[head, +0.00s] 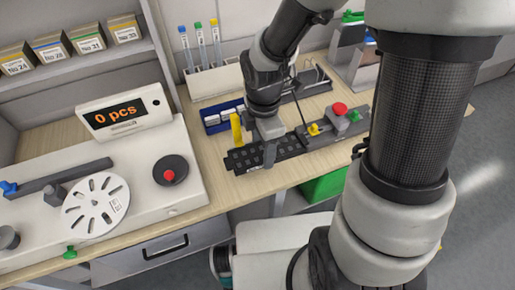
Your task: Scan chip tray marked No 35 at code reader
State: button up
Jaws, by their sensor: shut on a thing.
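A long black tray (243,159) with rows of small pockets lies near the front edge of the wooden bench. I take it as the chip tray; no No 35 marking can be read on it. My gripper (269,154) is over the tray and is shut on it, with one grey finger on its near side. The far finger is hidden. I cannot tell whether the tray rests on the bench or is slightly raised. No device in view can be surely told as the code reader.
A counter with a "0 pcs" display (122,113) and a white reel (96,205) stands at left. A dark fixture with a red button (339,109) is right of the tray. Labelled boxes (49,49) fill the shelf.

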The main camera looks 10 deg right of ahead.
aim_at(258, 161)
jog(key=s+n, duration=0.1)
jog(key=n, duration=0.1)
jog(key=s+a+n, duration=0.1)
jog(key=r+n, duration=0.1)
jog(key=n, duration=0.1)
jog(key=shift+s+a+n+p, duration=0.15)
jog(key=shift+s+n+p, duration=0.15)
jog(key=shift+s+p, duration=0.1)
jog(key=shift+a+f+n, duration=0.1)
jog(key=shift+n, duration=0.2)
jog(key=w+a+f+b, duration=0.3)
jog(key=w+b, duration=0.1)
jog(key=w, duration=0.7)
jog(key=shift+w+f, duration=0.2)
jog(key=shift+f, duration=0.2)
jog(key=shift+a, duration=0.1)
jog(key=s+r+p, duration=0.1)
jog(key=s, duration=0.1)
jog(key=s+d+r+p, duration=0.1)
jog(key=s, duration=0.2)
jog(key=s+d+r+p, duration=0.1)
jog(key=s+r, duration=0.1)
jog(key=shift+s, duration=0.15)
jog(key=shift+s+d, duration=0.1)
jog(key=shift+s, duration=0.15)
